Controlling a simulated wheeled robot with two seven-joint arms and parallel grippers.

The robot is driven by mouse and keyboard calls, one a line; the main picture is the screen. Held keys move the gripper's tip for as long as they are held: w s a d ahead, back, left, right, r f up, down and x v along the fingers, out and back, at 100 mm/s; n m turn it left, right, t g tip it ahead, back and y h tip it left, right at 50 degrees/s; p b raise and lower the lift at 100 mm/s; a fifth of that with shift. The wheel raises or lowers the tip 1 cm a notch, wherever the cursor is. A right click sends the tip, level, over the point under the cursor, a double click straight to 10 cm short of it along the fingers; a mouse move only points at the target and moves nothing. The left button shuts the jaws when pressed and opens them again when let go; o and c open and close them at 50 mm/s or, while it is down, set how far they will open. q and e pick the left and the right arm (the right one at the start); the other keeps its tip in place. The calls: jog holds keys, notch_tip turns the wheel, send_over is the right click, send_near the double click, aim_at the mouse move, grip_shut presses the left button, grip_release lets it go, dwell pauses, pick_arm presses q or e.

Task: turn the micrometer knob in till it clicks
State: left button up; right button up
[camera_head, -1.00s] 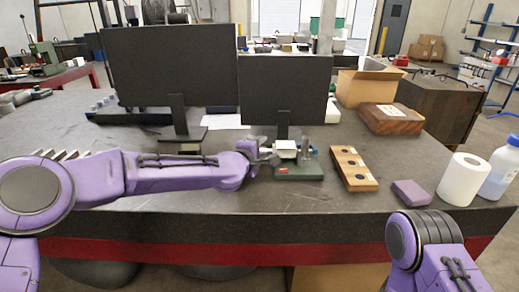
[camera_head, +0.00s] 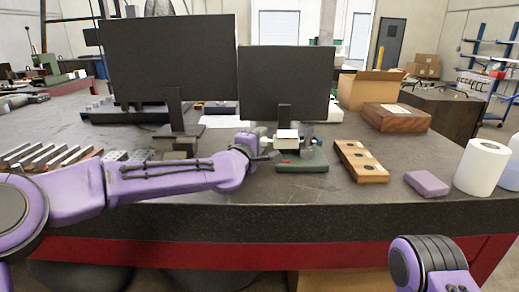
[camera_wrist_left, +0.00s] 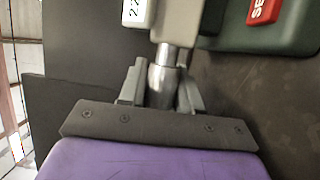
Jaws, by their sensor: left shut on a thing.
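The micrometer stands on a green base (camera_head: 312,158) on the workbench, in front of the smaller monitor. Its pale body (camera_head: 287,134) sits above the base. My left gripper (camera_head: 270,153) reaches it from the left. In the left wrist view the jaws (camera_wrist_left: 162,90) are shut around the silver, round micrometer knob (camera_wrist_left: 163,78), one finger on each side. The knob joins the beige body (camera_wrist_left: 177,22) beyond it. A white display edge with digits (camera_wrist_left: 138,10) is partly in view. My right arm shows at the lower right, but its gripper is out of the picture.
Two monitors (camera_head: 168,60) (camera_head: 286,82) stand behind the micrometer. A wooden block with dark holes (camera_head: 361,161), a purple block (camera_head: 427,184) and a white roll (camera_head: 482,167) lie to the right. Metal bars (camera_head: 45,157) lie at the left. The bench front is clear.

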pick_arm(q)
jog(key=shift+f, duration=0.1)
jog(key=o, duration=1)
jog(key=shift+s, duration=0.1)
jog(key=shift+s+a, duration=0.15)
jog(key=shift+s, duration=0.15)
jog(key=b+v, duration=0.1)
jog(key=v, duration=0.8)
jog(key=shift+s+a, duration=0.15)
jog(key=shift+s, duration=0.25)
